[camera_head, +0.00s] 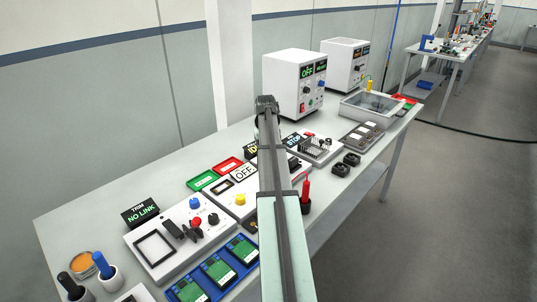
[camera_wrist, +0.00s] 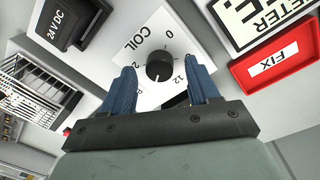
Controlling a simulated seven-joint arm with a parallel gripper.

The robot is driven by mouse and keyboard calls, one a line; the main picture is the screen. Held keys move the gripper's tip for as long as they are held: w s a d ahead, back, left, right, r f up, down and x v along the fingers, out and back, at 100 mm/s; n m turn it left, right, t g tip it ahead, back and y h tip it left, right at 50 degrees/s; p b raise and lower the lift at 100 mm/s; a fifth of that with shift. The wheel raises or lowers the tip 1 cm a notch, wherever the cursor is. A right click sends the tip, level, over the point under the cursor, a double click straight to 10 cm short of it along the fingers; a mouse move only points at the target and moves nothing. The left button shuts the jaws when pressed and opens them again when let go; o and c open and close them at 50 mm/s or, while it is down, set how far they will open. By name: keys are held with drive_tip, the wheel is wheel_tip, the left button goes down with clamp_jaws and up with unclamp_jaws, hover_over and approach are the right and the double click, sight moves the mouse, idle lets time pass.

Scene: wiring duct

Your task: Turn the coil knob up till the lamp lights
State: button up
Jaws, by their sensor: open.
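The coil knob (camera_wrist: 160,66) is a round black knob on a white plate (camera_wrist: 150,38) marked COIL, with 0 and 12 legible on its scale. My gripper (camera_wrist: 158,72) is open, with one blue finger on each side of the knob in the wrist view. I see no clear contact, and cannot tell how far the fingertips stand above the plate. The knob's pointer is too small to read surely. In the head view my arm hides the knob and the fingers. I cannot make out the lamp in either view.
Near the knob are a black 24 V DC block (camera_wrist: 72,22), a metal slotted cage (camera_wrist: 38,88), a red FIX tray (camera_wrist: 272,68) and a METER sign (camera_wrist: 255,20). White OFF power units (camera_head: 294,84) stand at the back. A trim panel (camera_head: 180,240) lies left of my arm.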

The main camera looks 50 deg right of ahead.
drive_tip(key=shift+f, duration=0.45)
drive_tip(key=shift+c, duration=0.4)
drive_tip(key=c, duration=1)
drive_tip(key=shift+o, duration=0.2)
drive_tip(key=shift+m, duration=3.1)
